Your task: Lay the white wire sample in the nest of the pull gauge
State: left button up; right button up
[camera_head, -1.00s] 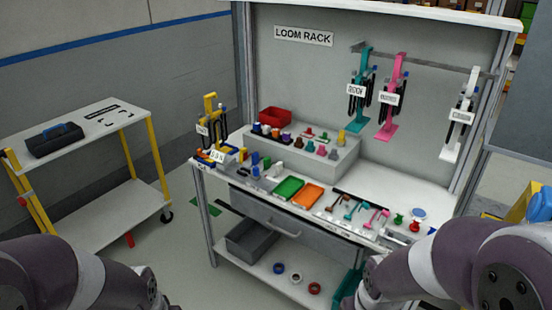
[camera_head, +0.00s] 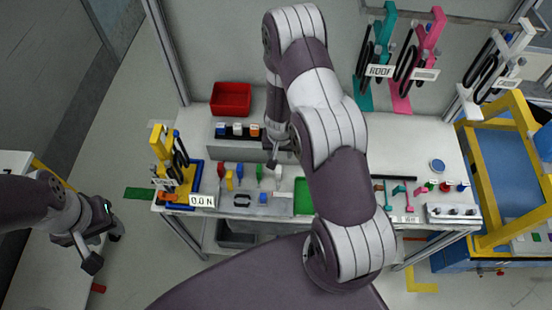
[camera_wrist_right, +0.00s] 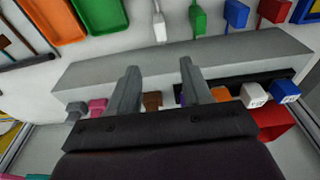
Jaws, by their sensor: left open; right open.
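A white wire sample (camera_wrist_right: 158,27) shows in the right wrist view, lying on the bench beyond the raised grey block; in the head view a pale piece (camera_head: 277,173) beside the right gripper appears to be it. My right gripper (camera_wrist_right: 159,68) is open and empty, with its fingers over the raised block, short of the white sample. My left gripper (camera_head: 104,248) is open and empty, low at the left, away from the bench. I cannot tell for sure which fixture is the pull gauge; a grey device (camera_head: 262,205) stands at the bench front.
Green (camera_wrist_right: 198,20), blue (camera_wrist_right: 236,13) and red (camera_wrist_right: 273,9) pieces lie beside the white sample. The raised block (camera_wrist_right: 190,60) carries several coloured connectors. A red bin (camera_head: 231,98) and a yellow stand (camera_head: 165,160) are at the left. My right arm hides the bench's middle.

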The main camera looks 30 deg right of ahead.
jog(key=b, duration=0.3)
send_over(278, 170)
jog(key=f, duration=0.6)
jog(key=shift+s+d, duration=0.25)
jog(key=shift+s, duration=0.1)
jog(key=shift+d+f, duration=0.15)
jog(key=shift+f, duration=0.15)
jog(key=f, duration=0.4)
jog(key=shift+w+a+f, duration=0.15)
jog(key=shift+w+a, duration=0.2)
jog(key=shift+w, duration=0.05)
jog(key=shift+f, duration=0.45)
jog(key=shift+d, duration=0.1)
jog(key=shift+s, duration=0.1)
jog(key=shift+c, duration=0.9)
jog(key=c, duration=0.6)
pick_arm(q)
jog(key=f, duration=0.1)
jog(key=s+f, duration=0.1)
jog(key=f, duration=0.1)
jog(key=shift+f, duration=0.2)
pick_arm(e)
grip_shut()
